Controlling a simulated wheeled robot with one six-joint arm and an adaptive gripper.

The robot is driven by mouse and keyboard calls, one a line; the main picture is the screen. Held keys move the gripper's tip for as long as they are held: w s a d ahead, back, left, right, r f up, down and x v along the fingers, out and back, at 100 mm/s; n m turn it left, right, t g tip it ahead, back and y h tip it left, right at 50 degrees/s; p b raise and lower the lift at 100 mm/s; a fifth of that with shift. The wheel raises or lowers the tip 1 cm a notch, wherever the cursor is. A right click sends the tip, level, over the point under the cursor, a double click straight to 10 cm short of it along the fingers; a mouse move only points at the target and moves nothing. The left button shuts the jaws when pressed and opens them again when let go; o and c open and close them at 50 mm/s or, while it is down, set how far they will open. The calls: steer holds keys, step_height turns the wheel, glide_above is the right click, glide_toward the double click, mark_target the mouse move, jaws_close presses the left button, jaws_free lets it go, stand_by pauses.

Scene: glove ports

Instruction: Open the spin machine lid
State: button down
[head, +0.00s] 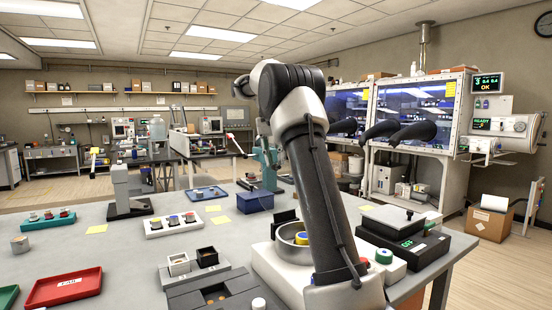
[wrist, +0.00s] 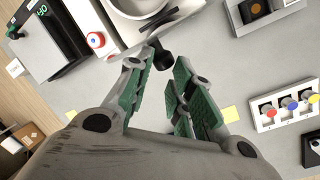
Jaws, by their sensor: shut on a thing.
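The spin machine (head: 285,272) is a white box on the grey bench, partly hidden by my arm in the head view. Its round metal bowl (head: 289,231) is uncovered on the side that shows, with a yellow and blue piece inside. In the wrist view, the bowl (wrist: 135,8) is at the top edge. The dark lid (wrist: 178,20) shows nearly edge-on beside it, tilted up. Its black knob (wrist: 162,58) is between the tips of my gripper (wrist: 163,64), which is shut on it. My gripper cannot be made out in the head view.
A red button (wrist: 95,40) is near the bowl. A white rack of colored knobs (head: 175,224), a blue box (head: 255,202) and a red tray (head: 63,287) stand left.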

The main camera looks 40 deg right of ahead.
mark_target(272, 168)
steer(key=c, duration=1.4)
jaws_free()
steer(key=f, duration=0.1)
steer(key=a+f, duration=0.1)
steer(key=f, duration=0.1)
steer(key=shift+a+f+g+y, duration=0.15)
steer(key=shift+f+g+y, duration=0.05)
steer(key=shift+g+y, duration=0.1)
steer(key=o, duration=0.7)
steer(key=shift+w+f, duration=0.25)
steer(key=shift+w, duration=0.1)
steer(key=shift+s+d+r, duration=0.15)
steer(key=shift+d, duration=0.05)
steer(key=c, duration=0.3)
steer(key=shift+c, duration=0.4)
